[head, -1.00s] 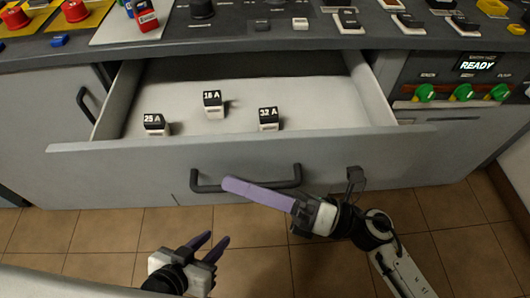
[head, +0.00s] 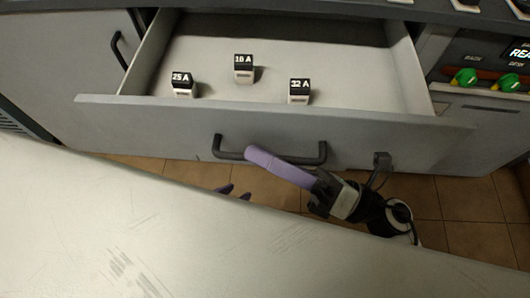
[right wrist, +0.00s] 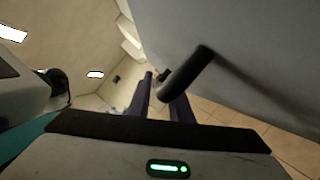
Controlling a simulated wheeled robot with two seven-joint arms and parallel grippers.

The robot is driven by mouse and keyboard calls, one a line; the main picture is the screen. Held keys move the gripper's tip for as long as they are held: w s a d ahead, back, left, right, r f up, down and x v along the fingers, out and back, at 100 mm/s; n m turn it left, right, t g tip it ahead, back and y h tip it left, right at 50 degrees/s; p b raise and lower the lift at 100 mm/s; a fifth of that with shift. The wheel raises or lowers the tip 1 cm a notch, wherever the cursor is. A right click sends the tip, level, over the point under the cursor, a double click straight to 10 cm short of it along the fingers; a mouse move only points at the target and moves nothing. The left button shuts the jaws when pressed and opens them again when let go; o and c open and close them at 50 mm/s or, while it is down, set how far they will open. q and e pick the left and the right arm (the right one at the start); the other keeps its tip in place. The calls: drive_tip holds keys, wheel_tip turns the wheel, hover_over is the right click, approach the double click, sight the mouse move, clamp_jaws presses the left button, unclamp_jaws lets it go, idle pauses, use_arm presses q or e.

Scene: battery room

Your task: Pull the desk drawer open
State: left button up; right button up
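The grey desk drawer (head: 140,115) stands well open in the head view, its front panel pulled out from the desk. Its dark bar handle (head: 310,158) is on the front and also shows in the right wrist view (right wrist: 188,68). My right gripper (head: 262,160) is at the handle, its purple fingers overlapping the bar. In the right wrist view its fingers (right wrist: 160,95) are apart, with the bar beside and partly between them; contact is unclear.
Three labelled blocks, 25 A (head: 183,85), 16 A (head: 244,69) and 32 A (head: 299,92), stand in the drawer. A large pale scratched surface (head: 200,240) fills the lower head view. Green knobs (head: 466,77) are at the right. Tiled floor shows below the drawer.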

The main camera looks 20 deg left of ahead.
drive_tip(key=v, duration=1)
drive_tip(key=shift+b, duration=0.35)
drive_tip(key=shift+s+d+f, duration=0.1)
drive_tip(key=shift+s+d, duration=0.05)
